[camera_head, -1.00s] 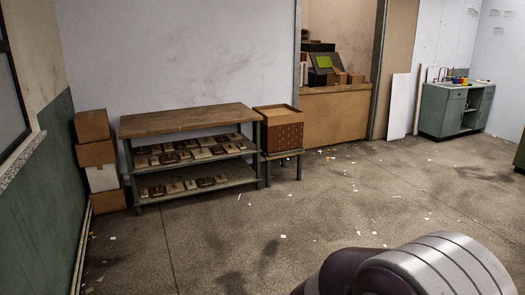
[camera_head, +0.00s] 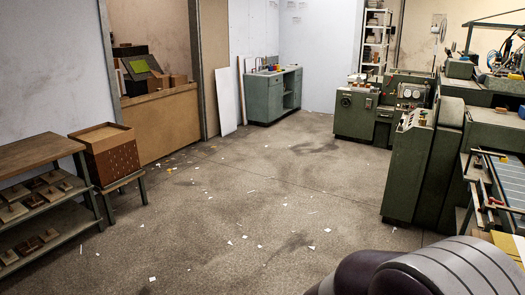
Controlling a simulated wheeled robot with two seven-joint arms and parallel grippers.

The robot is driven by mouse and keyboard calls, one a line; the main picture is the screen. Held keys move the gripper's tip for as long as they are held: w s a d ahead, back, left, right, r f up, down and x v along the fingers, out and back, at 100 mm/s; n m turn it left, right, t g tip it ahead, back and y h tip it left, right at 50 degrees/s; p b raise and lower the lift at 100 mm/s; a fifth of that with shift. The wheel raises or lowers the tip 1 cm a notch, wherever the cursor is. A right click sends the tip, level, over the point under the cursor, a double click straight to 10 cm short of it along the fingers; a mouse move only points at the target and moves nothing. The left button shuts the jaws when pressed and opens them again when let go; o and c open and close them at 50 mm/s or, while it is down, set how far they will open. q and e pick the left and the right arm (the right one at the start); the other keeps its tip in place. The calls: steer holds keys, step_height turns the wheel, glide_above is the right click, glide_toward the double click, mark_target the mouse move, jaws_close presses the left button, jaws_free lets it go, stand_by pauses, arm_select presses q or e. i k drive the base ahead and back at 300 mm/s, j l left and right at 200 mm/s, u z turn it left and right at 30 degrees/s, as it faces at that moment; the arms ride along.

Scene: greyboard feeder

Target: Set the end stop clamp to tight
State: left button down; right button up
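A green machine (camera_head: 408,165) stands at the right with a slanted control panel. Beside it, at the right edge, is a feeder table (camera_head: 488,190) with dark rods and rails, partly cut off by the frame. I cannot make out the end stop clamp. A grey and dark arm link of mine shows at the bottom right. Neither gripper is in view.
A workbench (camera_head: 38,152) with stacked blocks on its shelves stands at the left, a brown box on a stand (camera_head: 105,150) beside it. A green cabinet (camera_head: 272,95) and a smaller green machine (camera_head: 356,113) stand at the back. The middle floor is open, with paper scraps.

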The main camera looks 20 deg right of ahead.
mark_target(491, 199)
steer(key=i+l+z, duration=0.15)
steer(key=z, duration=0.25)
steer(key=i+l+z, duration=0.1)
steer(key=i+z, duration=0.5)
steer(key=z, duration=0.15)
steer(key=i+z, duration=0.25)
steer(key=z, duration=0.15)
steer(key=i+z, duration=0.45)
steer(key=i+j+z, duration=0.15)
steer(key=i+z, duration=0.3)
steer(key=i+j+z, duration=0.3)
steer(key=z, duration=0.15)
steer(key=i+j+z, duration=0.45)
steer(key=k+l, duration=0.05)
